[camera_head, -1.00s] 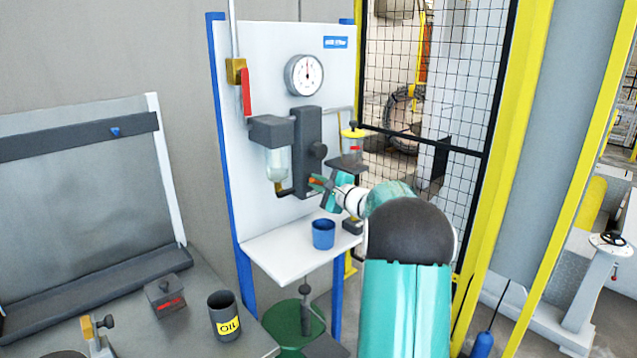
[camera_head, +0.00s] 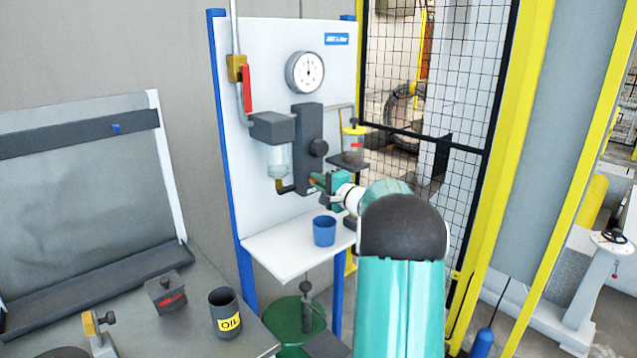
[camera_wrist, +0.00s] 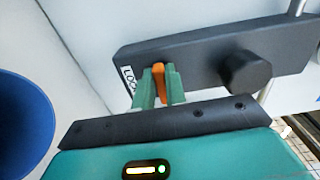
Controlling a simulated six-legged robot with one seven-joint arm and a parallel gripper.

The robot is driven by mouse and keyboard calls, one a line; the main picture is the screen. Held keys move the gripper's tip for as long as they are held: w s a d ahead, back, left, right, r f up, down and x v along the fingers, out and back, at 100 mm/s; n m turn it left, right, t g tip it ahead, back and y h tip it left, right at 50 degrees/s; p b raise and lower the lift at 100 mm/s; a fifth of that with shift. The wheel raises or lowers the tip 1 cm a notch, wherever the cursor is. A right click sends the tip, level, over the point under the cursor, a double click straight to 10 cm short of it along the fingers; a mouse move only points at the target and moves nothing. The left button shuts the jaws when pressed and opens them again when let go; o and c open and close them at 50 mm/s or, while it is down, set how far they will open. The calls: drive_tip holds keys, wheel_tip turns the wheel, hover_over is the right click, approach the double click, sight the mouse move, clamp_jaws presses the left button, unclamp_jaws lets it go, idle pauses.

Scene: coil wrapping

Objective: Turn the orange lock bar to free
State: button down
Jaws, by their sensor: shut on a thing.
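The orange lock bar (camera_wrist: 159,82) shows in the wrist view between the two green fingers of my gripper (camera_wrist: 160,92). My gripper is shut on it, and the fingers cover its sides. The bar sits on the dark valve block (camera_wrist: 195,52), close to a white label (camera_wrist: 127,78) whose visible letters read "LOC". In the head view my gripper (camera_head: 318,181) is at the lower end of the dark upright block (camera_head: 306,130). The bar is too small and covered to make out clearly there.
A black knob (camera_wrist: 245,72) stands out from the block beside the bar. A blue cup (camera_head: 324,232) stands on the white shelf (camera_head: 285,258) below my gripper. A clear bowl (camera_head: 278,160) hangs left of the block. A yellow-topped jar (camera_head: 353,145) stands to the right.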

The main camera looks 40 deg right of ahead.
drive_tip(key=c, duration=1.4)
unclamp_jaws()
drive_tip(key=shift+c, duration=0.2)
drive_tip(key=shift+s, duration=0.1)
drive_tip(key=s, duration=1.3)
drive_tip(key=shift+s+d, duration=0.2)
drive_tip(key=shift+s, duration=0.1)
